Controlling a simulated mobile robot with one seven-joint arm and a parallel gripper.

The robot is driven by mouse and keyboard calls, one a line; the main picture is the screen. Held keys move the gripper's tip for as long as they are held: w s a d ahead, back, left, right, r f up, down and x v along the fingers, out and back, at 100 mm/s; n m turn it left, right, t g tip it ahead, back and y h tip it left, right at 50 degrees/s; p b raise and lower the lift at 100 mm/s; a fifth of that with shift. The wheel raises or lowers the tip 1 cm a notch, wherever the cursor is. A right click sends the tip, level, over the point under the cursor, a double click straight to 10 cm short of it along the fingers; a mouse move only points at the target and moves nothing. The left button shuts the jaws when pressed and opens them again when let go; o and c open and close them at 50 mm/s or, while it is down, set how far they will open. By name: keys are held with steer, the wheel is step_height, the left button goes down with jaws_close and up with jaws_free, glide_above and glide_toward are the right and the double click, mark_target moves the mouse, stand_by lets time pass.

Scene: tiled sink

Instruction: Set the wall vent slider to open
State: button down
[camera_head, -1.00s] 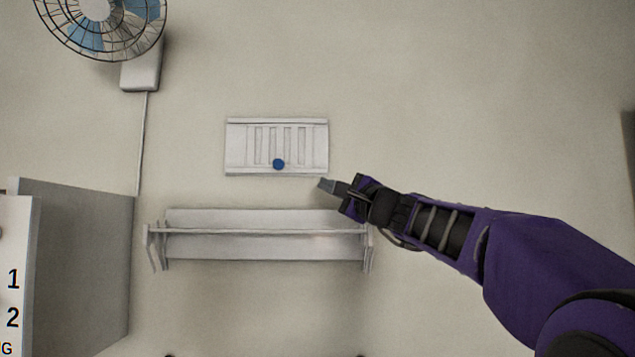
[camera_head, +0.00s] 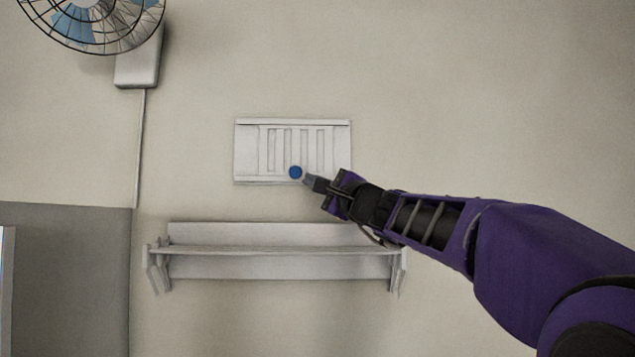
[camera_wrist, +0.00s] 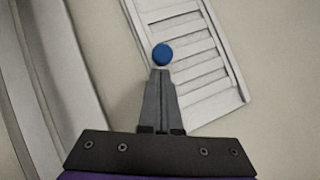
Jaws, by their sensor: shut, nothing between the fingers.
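The white wall vent (camera_head: 245,152) is mounted on the wall near the middle of the head view, with several vertical slots. Its blue round slider knob (camera_head: 295,172) sits at the lower edge, near the middle of the vent's width. My gripper (camera_head: 307,178) is shut and empty, its tips just to the right of the knob in the head view. In the wrist view the vent (camera_wrist: 200,62) appears tilted, and the knob (camera_wrist: 162,54) lies just beyond the shut fingertips (camera_wrist: 161,72). I cannot tell whether the tips touch the knob.
A white wall shelf (camera_head: 280,265) with a front rail runs below the vent. A wall fan (camera_head: 95,20) hangs at the upper left above a box (camera_head: 137,68) and cable. A grey cabinet (camera_head: 70,260) stands at the lower left. The wall right of the vent is bare.

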steer(key=shift+a+r, duration=0.1)
stand_by(0.3)
steer(key=shift+a+b, duration=0.85)
steer(key=shift+a, duration=0.25)
steer(key=shift+s+a, duration=0.1)
steer(key=shift+a, duration=0.15)
